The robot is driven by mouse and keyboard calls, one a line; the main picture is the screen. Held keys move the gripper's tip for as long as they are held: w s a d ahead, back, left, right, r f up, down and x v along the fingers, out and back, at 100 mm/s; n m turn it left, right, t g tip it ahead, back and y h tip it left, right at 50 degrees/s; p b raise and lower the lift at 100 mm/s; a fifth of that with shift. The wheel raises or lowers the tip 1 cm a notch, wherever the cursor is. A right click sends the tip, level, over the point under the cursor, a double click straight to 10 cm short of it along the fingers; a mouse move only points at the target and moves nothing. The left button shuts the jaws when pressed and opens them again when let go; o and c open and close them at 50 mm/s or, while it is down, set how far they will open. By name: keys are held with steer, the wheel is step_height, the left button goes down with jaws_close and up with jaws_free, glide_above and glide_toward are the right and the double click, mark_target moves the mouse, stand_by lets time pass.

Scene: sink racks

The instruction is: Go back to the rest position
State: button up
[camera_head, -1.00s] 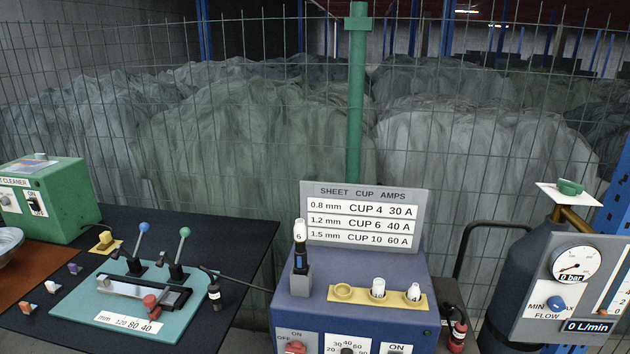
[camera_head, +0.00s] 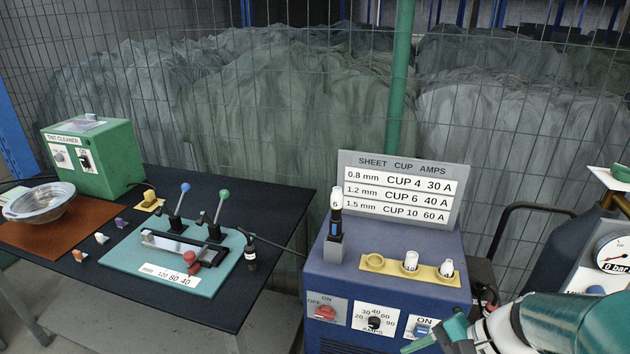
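My gripper (camera_head: 432,338) shows at the bottom right in the head view, at the end of my teal and white arm. It points left, in front of the lower right front of the blue welding power unit (camera_head: 385,262). Its teal finger tip is partly cut by the bottom edge of the frame, and I cannot tell whether the fingers are apart. No object shows in it. The torch (camera_head: 336,225) stands upright in its holder on the blue unit, with a white cup marked 6 on top.
A yellow cup rack (camera_head: 422,273) holds two white cups, with its left place empty. A dark table (camera_head: 275,215) at left carries a teal clamp plate (camera_head: 120,262), a green cleaner box (camera_head: 112,160) and a metal bowl (camera_head: 40,203). A gas gauge (camera_head: 612,252) stands at right.

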steer(key=s+a+r+n+t+h, duration=0.2)
steer(key=a+r+n+t+h, duration=0.1)
steer(key=r+n+h, duration=0.5)
step_height(320, 180, up, 4)
steer(key=a+n, duration=0.1)
steer(key=n, duration=0.2)
steer(key=shift+a+f+t, duration=0.2)
steer(key=shift+a+t, duration=0.05)
steer(key=shift+t, duration=0.15)
steer(key=shift+s+d, duration=0.15)
